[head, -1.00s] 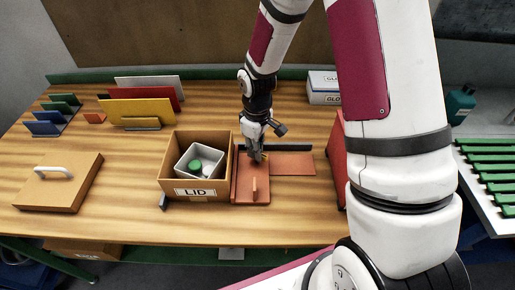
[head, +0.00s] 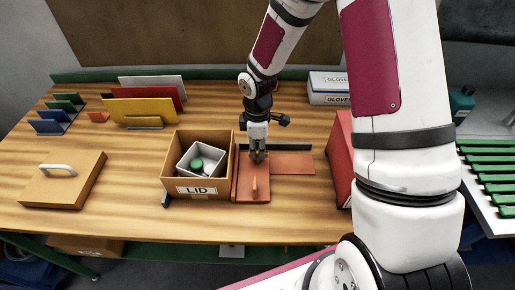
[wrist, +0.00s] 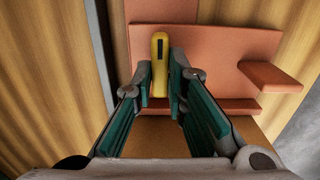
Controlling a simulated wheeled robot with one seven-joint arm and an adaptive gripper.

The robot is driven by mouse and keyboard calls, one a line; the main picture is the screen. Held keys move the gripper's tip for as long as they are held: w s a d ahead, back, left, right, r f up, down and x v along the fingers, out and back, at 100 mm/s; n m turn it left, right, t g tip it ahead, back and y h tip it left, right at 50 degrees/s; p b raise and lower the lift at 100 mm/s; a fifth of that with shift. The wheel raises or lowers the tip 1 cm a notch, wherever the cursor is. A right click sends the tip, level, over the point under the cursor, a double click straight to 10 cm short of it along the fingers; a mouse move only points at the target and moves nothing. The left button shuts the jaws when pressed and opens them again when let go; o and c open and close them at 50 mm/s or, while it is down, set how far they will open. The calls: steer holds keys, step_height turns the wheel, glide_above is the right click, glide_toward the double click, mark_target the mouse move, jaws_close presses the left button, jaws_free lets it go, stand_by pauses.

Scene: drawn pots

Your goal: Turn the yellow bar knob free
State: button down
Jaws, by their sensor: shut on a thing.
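The yellow bar knob (wrist: 160,62) stands between my fingertips in the wrist view, with a dark mark along its upper part. It lies lengthwise, about in line with the picture's vertical, on an orange-red plate (wrist: 205,45). My gripper (wrist: 160,78) is shut on the knob, one finger on each side. In the head view my gripper (head: 258,157) points down at the back part of the orange-red plate (head: 246,190). There the knob is mostly hidden by the fingers.
An open box marked LID (head: 197,190) stands close left of the plate, with a grey container (head: 185,167) inside. A red block (head: 338,160) stands to the right. An upright orange-red tab (head: 254,187) rises from the plate's front. The front table strip is clear.

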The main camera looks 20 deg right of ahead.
mark_target(257, 151)
stand_by(0.3)
steer(key=c, duration=1.6)
jaws_free()
steer(key=shift+r, duration=0.15)
step_height(257, 151, up, 12)
steer(key=s+d+r+m+t+h, duration=0.1)
steer(key=s+r+m+t, duration=0.1)
steer(key=s+r+m, duration=0.45)
steer(key=s+d+r+m+t, duration=0.1)
steer(key=s+r, duration=0.2)
steer(key=r, duration=0.6)
steer(key=s+r+m+t, duration=0.1)
steer(key=s+r+m, duration=0.1)
steer(key=s, duration=0.3)
steer(key=s+r+m+t+y, duration=0.1)
steer(key=s+r+m, duration=0.1)
steer(key=s+m, duration=0.2)
steer(key=shift+s+a+r+m+t+b, duration=0.25)
steer(key=shift+s+a+m+t+b, duration=0.1)
steer(key=shift+s, duration=0.75)
